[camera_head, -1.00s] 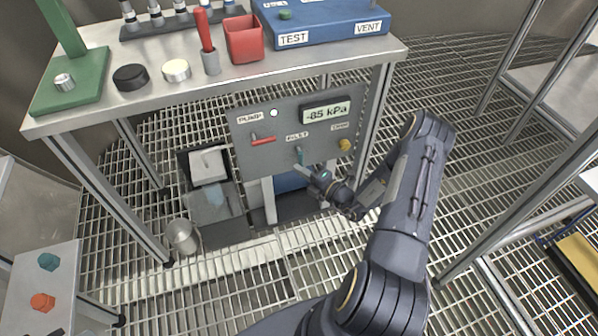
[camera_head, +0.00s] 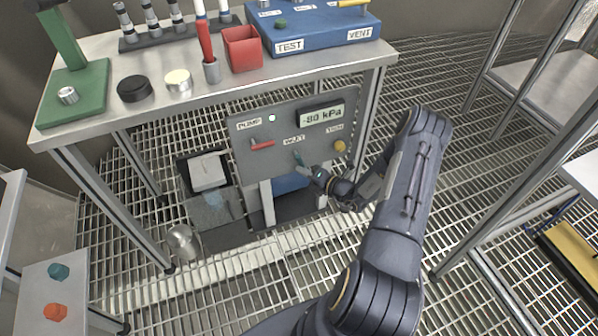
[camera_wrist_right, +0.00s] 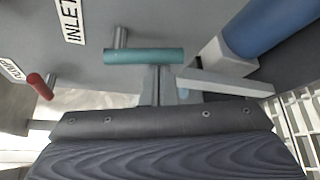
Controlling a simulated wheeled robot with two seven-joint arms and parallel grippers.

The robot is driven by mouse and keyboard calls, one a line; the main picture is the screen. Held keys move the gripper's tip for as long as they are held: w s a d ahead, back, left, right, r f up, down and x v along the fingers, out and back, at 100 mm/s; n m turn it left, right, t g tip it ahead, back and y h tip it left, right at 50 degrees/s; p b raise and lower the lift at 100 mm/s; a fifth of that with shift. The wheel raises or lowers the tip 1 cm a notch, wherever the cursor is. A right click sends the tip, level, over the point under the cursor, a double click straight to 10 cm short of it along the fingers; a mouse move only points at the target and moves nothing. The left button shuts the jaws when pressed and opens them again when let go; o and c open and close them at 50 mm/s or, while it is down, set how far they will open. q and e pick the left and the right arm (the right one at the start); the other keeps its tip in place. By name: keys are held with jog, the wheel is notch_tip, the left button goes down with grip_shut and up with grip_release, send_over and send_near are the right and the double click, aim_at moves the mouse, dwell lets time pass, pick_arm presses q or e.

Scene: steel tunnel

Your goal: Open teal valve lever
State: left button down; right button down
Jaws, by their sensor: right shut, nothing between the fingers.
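The teal valve lever (camera_head: 298,158) is on the grey panel (camera_head: 245,165) under the bench, by the INLET label. In the right wrist view the teal lever (camera_wrist_right: 145,56) lies across the picture on a metal stem. My right gripper (camera_head: 307,167) is shut and empty, its tips right at the lever. In the right wrist view the shut fingers (camera_wrist_right: 163,88) sit just below the lever bar; I cannot tell if they touch it. The panel's display (camera_head: 321,115) reads -80 kPa. My left gripper is not in view.
A red lever (camera_head: 262,144) by the PUMP label and a yellow knob (camera_head: 340,146) share the panel. The bench (camera_head: 215,95) overhangs it, carrying a blue TEST/VENT box (camera_head: 325,35). A blue pipe (camera_wrist_right: 270,28) is close by.

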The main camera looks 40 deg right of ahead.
jog(key=d+r+n+h+p, duration=0.1)
jog(key=d+r+n+g+h+p, duration=0.1)
jog(key=n, duration=0.1)
jog(key=d+r+n+g+h+p, duration=0.1)
jog(key=p, duration=0.1)
jog(key=shift+s+d+n+h, duration=0.1)
jog(key=shift+s+n+h, duration=0.2)
dwell(0.4)
jog(key=shift+r, duration=0.2)
dwell(0.7)
jog(key=p+v, duration=0.1)
jog(key=v, duration=0.7)
jog(key=shift+p, duration=0.4)
